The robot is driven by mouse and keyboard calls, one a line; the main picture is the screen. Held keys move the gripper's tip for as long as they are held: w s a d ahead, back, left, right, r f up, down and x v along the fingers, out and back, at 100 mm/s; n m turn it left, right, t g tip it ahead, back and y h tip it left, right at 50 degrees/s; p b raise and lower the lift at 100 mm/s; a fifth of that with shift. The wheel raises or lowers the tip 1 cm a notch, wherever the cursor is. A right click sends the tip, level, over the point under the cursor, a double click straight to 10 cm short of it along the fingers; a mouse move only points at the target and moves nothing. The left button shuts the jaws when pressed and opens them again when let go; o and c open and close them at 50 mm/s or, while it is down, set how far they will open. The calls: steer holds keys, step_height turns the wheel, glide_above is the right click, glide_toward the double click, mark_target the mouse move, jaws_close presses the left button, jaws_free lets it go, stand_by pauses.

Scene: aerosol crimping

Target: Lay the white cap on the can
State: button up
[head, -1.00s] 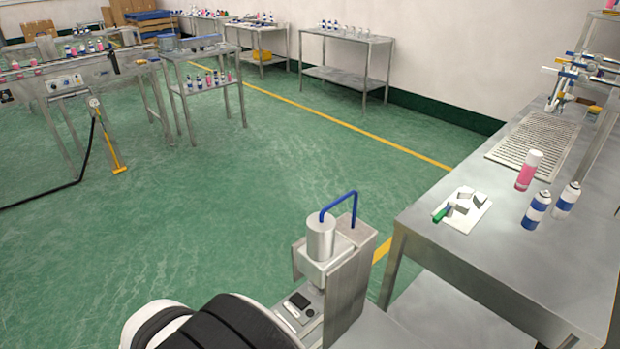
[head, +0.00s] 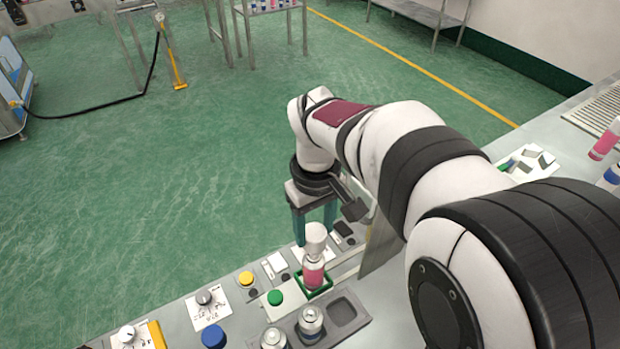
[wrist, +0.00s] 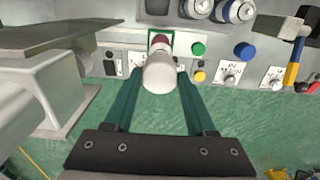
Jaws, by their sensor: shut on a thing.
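The pink and white can (head: 314,273) stands upright in a small green square holder (head: 329,284) on the metal bench. The white cap (head: 316,234) is right above the can's top; I cannot tell whether it touches. In the wrist view the cap (wrist: 159,74) sits between the fingertips and hides most of the can (wrist: 160,39). My gripper (head: 315,230) points down with its teal fingers on either side of the cap, shut on it. The gripper also shows in the wrist view (wrist: 158,80).
A grey tray (head: 349,312) with silver-topped cans (head: 310,320) is close in front of the holder. A green button (head: 275,297), a yellow button (head: 246,278) and a blue knob (head: 213,336) lie to the left. A thin metal plate (head: 383,237) stands right of the holder.

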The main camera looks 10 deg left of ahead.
glide_above(313, 264)
steer(key=w, duration=0.2)
steer(key=shift+s+a+f, duration=0.1)
steer(key=shift+f, duration=1.05)
steer(key=shift+s+a+f, duration=0.1)
steer(key=shift+f, duration=1)
steer(key=shift+f, duration=0.1)
steer(key=o, duration=0.9)
